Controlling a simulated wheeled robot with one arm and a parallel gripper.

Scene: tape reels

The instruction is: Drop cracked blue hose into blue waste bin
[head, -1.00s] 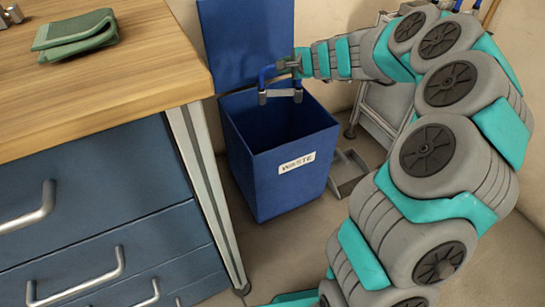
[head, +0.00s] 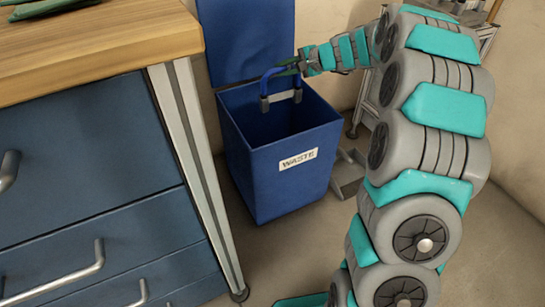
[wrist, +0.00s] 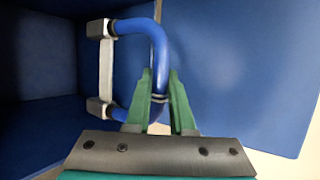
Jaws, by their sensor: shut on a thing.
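The blue hose (head: 274,72) is bent in a U, with grey end fittings pointing down and a pale bar between them. My gripper (head: 297,66) is shut on the hose near its bend and holds it over the mouth of the blue waste bin (head: 290,205). The bin is open and has a white WASTE label. The fittings show against its inside; I cannot tell whether they are below the rim.
A blue lid or panel (head: 245,40) stands upright behind the bin. A workbench with a wooden top (head: 100,45) and blue drawers (head: 90,150) is close on the left. A grey metal frame (head: 365,115) stands behind my arm. Bare floor lies in front of the bin.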

